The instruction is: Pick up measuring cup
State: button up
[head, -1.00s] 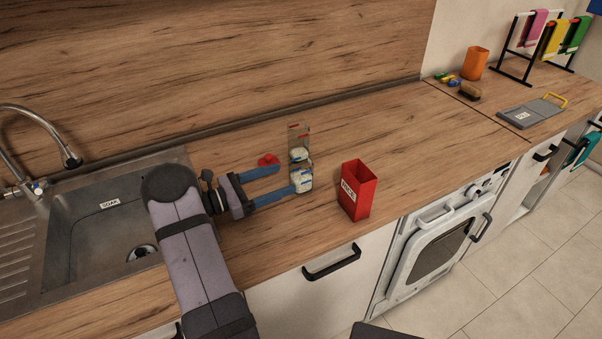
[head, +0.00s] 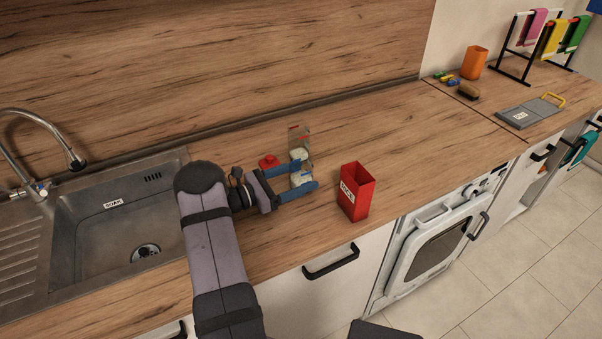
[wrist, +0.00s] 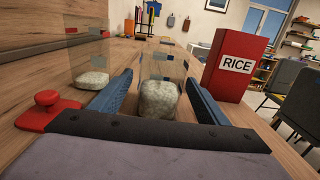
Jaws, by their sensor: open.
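A clear cup (head: 301,179) with pale grainy contents stands on the counter, and I take it for the measuring cup. In the wrist view the cup (wrist: 158,98) stands upright between the two blue fingers, with gaps seeming to show on both sides. My gripper (head: 305,176) is open and low over the counter, one finger on either side of the cup. The fingers hide part of the cup in the head view. In the wrist view my gripper (wrist: 160,82) points along the counter.
A second clear container (head: 299,137) with pale contents stands just behind, outside the left finger (wrist: 88,62). A red knobbed lid (head: 269,161) lies beside it. A red rice box (head: 356,192) stands close to the right.

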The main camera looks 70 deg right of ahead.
jog(key=shift+s+d, duration=0.15)
jog(key=shift+d, duration=0.05)
jog(key=shift+c, duration=0.6)
jog(key=c, duration=1.1)
jog(key=shift+r, duration=0.15)
